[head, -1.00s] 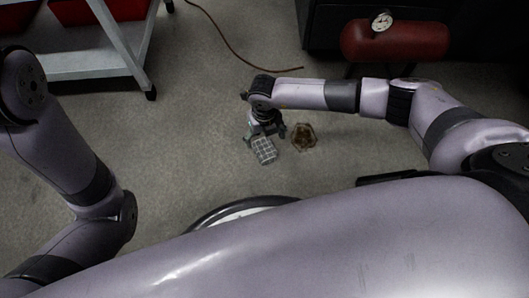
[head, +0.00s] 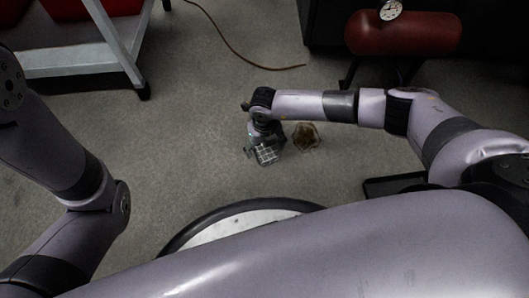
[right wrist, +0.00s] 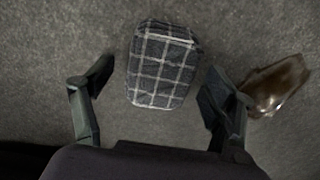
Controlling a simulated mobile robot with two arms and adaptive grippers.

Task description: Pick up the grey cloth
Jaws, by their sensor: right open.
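The grey cloth (head: 267,154), dark with a pale check pattern, lies on the floor in the head view. In the right wrist view the cloth (right wrist: 163,64) lies ahead of and between the two fingers. My right gripper (head: 264,150) is low over the cloth in the head view, pointing down. In the right wrist view my right gripper (right wrist: 157,95) is open, with a finger on each side of the cloth's near part and nothing gripped. My left arm is at the left of the head view, but its gripper is out of frame.
A brown crumpled thing (head: 306,137) lies right of the cloth, close to the right finger in the wrist view (right wrist: 275,86). A grey cart (head: 125,50) stands top left. A red tank with a gauge (head: 403,36) stands top right. A dark red cable (head: 235,43) crosses the floor.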

